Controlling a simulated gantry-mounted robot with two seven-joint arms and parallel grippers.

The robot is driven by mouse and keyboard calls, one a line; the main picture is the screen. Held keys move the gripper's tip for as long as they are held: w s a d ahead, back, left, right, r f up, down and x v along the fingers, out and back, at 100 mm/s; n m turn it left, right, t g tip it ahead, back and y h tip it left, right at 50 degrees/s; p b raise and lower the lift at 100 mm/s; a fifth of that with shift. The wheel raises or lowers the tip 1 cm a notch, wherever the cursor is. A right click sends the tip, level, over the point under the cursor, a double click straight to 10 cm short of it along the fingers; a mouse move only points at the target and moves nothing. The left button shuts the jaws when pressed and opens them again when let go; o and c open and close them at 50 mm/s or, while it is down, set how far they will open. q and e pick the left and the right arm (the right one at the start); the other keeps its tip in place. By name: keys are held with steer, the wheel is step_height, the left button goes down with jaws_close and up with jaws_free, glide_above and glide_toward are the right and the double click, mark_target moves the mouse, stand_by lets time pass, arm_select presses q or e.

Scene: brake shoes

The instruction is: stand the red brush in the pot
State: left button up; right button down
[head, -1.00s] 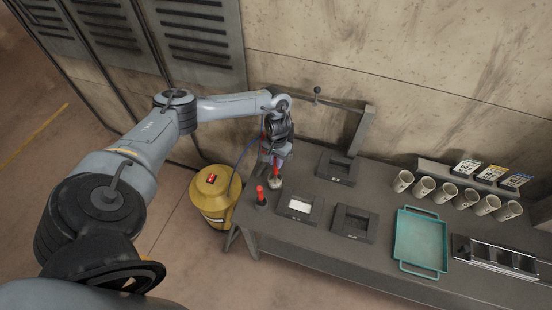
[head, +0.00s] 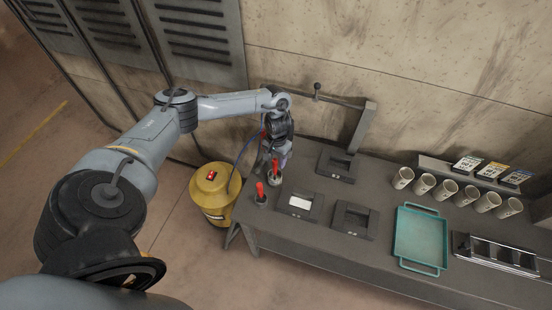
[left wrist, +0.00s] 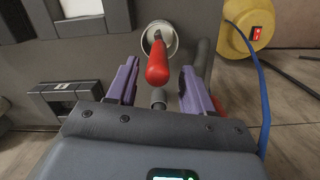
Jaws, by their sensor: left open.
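The red brush (head: 275,166) stands in the small pot (head: 274,181) near the bench's left end, its handle leaning up out of the rim. In the left wrist view the red handle (left wrist: 158,63) points toward the camera from the round metal pot (left wrist: 171,33). My left gripper (head: 280,160) is beside and above the pot. In the wrist view its purple fingers (left wrist: 160,78) are open, one on each side of the handle, with gaps showing. The brush's lower end is hidden inside the pot. My right gripper is not in view.
Another red-handled item (head: 260,188) stands in a dark holder near the bench's left edge. Dark square fixtures (head: 354,221) lie to the right. A teal tray (head: 420,238) and several cups (head: 425,187) are further right. A yellow canister (head: 212,196) stands on the floor left.

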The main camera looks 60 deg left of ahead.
arm_select(q)
steer(key=shift+r, duration=0.1)
step_height(320, 180, up, 10)
steer(key=p, duration=0.2)
steer(key=w+d+f+m+t+h+p, duration=0.1)
steer(key=w+d+f+m+t, duration=0.3)
steer(key=d, duration=0.9)
steer(key=d+f+m+h+p, duration=0.15)
steer(key=d+m, duration=0.35)
steer(key=d, duration=0.8)
steer(key=s+d+r+m+t+p, duration=0.15)
steer(key=d+r, duration=0.25)
steer(key=d, duration=0.5)
steer(key=s+d+r+t+p, duration=0.1)
steer(key=s+r+t, duration=0.1)
steer(key=s+r, duration=0.4)
steer(key=s+a+r+n+g+y+p, duration=0.1)
steer(key=s+a+r+n+g+y, duration=0.2)
steer(key=s+a, duration=0.5)
steer(key=shift+s+r+p, duration=0.2)
steer(key=shift+s+p, duration=0.1)
steer(key=shift+s, duration=0.95)
